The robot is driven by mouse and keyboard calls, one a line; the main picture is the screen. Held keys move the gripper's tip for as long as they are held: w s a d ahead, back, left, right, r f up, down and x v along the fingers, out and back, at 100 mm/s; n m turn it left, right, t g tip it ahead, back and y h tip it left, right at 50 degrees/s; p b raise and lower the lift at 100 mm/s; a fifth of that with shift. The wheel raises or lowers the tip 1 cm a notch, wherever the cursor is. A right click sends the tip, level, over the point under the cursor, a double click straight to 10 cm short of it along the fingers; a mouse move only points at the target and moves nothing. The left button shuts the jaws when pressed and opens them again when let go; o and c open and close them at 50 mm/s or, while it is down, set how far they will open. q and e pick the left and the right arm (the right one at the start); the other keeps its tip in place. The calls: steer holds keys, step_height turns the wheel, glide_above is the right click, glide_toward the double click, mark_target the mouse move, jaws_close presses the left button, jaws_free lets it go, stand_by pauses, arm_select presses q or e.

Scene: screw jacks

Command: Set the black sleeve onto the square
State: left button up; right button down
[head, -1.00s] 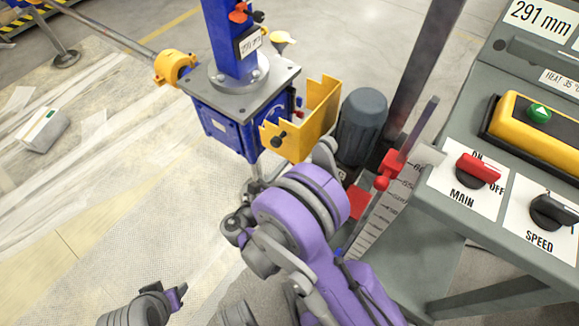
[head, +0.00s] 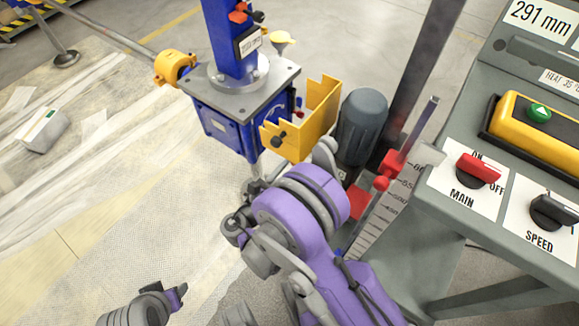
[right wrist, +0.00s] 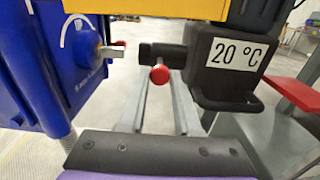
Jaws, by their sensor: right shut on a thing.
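The black sleeve (right wrist: 160,50) lies level in the middle of the right wrist view, its open end facing left. The square, a small grey stub with a red part beside it (right wrist: 108,51), sticks out of the blue gearbox (right wrist: 38,75). A gap separates sleeve and stub. My right gripper (right wrist: 161,90) is shut on the sleeve's assembly, with a red ball (right wrist: 160,74) at the fingertips. The exact grip is hard to see. In the head view these fingers are hidden below the yellow bracket. My left gripper (head: 175,294) is low at the left, away from everything; its opening is unclear.
A black box labelled 20 °C (right wrist: 228,62) sits right of the sleeve, close to it. The yellow bracket (head: 318,112) and a grey motor (head: 362,125) crowd the right. A control panel (head: 510,150) stands far right.

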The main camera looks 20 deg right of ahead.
steer(key=w+a, duration=0.3)
steer(key=w, duration=0.2)
steer(key=shift+w+a, duration=0.15)
steer(key=shift+w, duration=0.1)
steer(key=c, duration=0.6)
jaws_free()
steer(key=p+v, duration=0.1)
steer(key=v, duration=0.9)
steer(key=shift+s+a, duration=0.2)
steer(key=shift+a, duration=0.15)
steer(key=shift+f, duration=0.1)
